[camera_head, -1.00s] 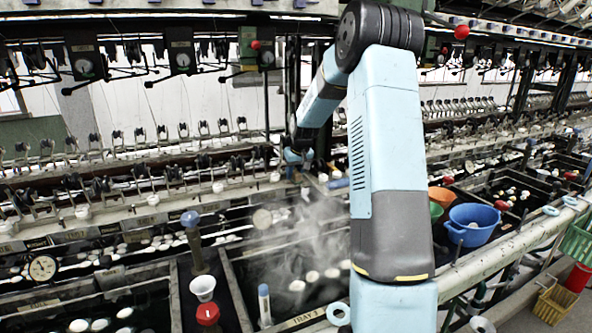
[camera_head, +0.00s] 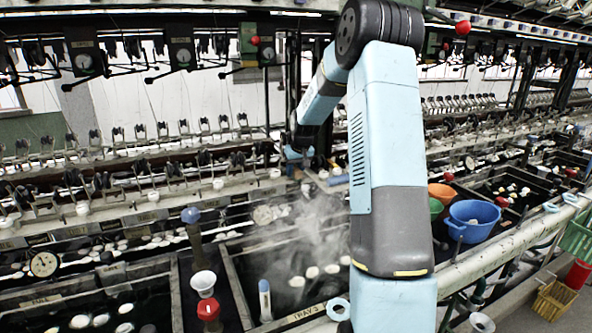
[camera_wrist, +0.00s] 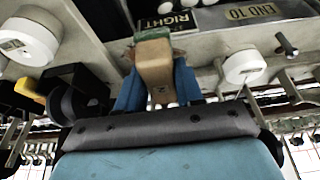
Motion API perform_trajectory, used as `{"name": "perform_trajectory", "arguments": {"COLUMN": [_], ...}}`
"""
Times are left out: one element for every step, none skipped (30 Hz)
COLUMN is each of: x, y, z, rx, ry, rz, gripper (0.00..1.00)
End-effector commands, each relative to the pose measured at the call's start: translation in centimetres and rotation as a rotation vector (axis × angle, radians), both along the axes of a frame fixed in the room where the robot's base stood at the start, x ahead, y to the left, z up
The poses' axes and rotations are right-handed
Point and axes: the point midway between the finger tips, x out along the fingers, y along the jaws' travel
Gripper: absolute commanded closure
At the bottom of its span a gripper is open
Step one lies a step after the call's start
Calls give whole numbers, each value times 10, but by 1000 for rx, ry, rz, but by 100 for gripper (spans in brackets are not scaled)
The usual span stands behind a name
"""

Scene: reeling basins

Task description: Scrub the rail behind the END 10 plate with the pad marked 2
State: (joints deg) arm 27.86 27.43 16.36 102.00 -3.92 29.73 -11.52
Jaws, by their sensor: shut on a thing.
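My gripper (camera_wrist: 157,95) is shut on a tan block-shaped pad (camera_wrist: 154,62), its blue fingers on both sides. A greenish edge shows at the pad's far end. A small mark on the pad is too small to read. The END 10 plate (camera_wrist: 250,12) shows upside down at the upper right of the wrist view, to the right of the pad. The pale rail (camera_wrist: 208,50) runs across there; the pad's far end overlaps it in the picture, and I cannot tell whether they touch.
A dark RIGHT plate (camera_wrist: 172,22) is just beyond the pad. White round knobs flank it, one left (camera_wrist: 28,40) and one right (camera_wrist: 244,66). A metal peg (camera_wrist: 286,44) sticks out at the right. Steam rises over a dark basin (camera_head: 232,285). A blue bucket (camera_head: 472,222) stands right of my arm.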

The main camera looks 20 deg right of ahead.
Motion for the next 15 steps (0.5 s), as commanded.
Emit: {"name": "perform_trajectory", "arguments": {"x": [0,0,0,0,0,0,0,0,0,0,0,0,0,0,0], "y": [0,0,0,0,0,0,0,0,0,0,-1,-1,-1,-1,-2], "z": [-1,-1,-2,-2,-2,-3,-3,-3,-4,-4,-4,-4,-4,-4,-4], "rx": [0,0,0,0,0,0,0,0,0,0,0,0,0,-1,-1], "ry": [0,0,0,0,0,0,0,0,0,0,0,0,0,0,0], "rz": [0,0,0,0,0,0,0,0,0,0,-1,-1,-1,-1,-1], "gripper": [88,88,88,88,88,88,88,88,88,88,88,88,88,88,88]}}
